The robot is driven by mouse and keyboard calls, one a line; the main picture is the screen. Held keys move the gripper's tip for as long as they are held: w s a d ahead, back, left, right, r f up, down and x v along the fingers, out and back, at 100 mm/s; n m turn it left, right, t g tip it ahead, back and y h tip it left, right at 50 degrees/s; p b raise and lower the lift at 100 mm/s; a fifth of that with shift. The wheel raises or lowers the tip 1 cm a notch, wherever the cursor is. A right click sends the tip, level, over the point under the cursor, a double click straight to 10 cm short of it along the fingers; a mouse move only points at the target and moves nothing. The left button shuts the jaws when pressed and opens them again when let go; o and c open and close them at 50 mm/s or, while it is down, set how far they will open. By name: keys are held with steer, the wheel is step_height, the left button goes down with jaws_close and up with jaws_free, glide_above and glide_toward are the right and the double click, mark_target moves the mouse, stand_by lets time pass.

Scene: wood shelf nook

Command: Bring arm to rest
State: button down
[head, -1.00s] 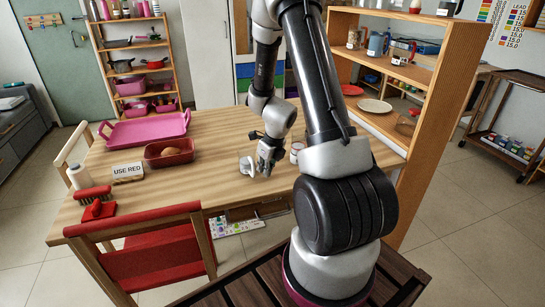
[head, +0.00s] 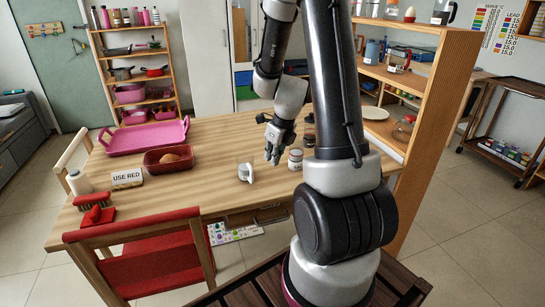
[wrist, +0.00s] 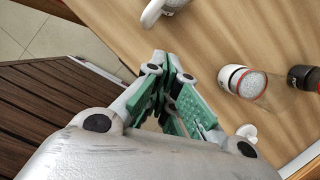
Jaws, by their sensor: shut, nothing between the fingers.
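My gripper (head: 273,158) is above the wooden table (head: 215,190), a little right of a white cup (head: 246,172) and left of a jar with a white lid (head: 295,158). In the wrist view my gripper (wrist: 172,62) has its green-padded fingers together with nothing between them. The cup (wrist: 165,8) shows at the top of that view, apart from the fingers. The jar (wrist: 245,84) lies to their right there. My arm covers part of the table's right side in the head view.
A pink tray (head: 147,138), a red dish with a brown item (head: 170,160) and a "USE RED" sign (head: 127,178) are on the left. Dark-lidded jars (head: 309,132) stand behind the white-lidded one. A red chair (head: 150,255) is in front; a wooden shelf (head: 420,95) stands right.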

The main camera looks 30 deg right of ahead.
stand_by(0.4)
steer(key=s+a+r+n, duration=0.4)
steer(key=s+r+n, duration=0.6)
steer(key=n, duration=0.6)
steer(key=s+a+r+n+t+h, duration=0.1)
steer(key=s+a+r+n, duration=0.2)
steer(key=s+r+n, duration=0.7)
step_height(320, 180, up, 2)
steer(key=n, duration=0.6)
steer(key=shift+s+a+r+n, duration=0.15)
steer(key=shift+a+r+n, duration=0.1)
steer(key=shift+a+n, duration=0.15)
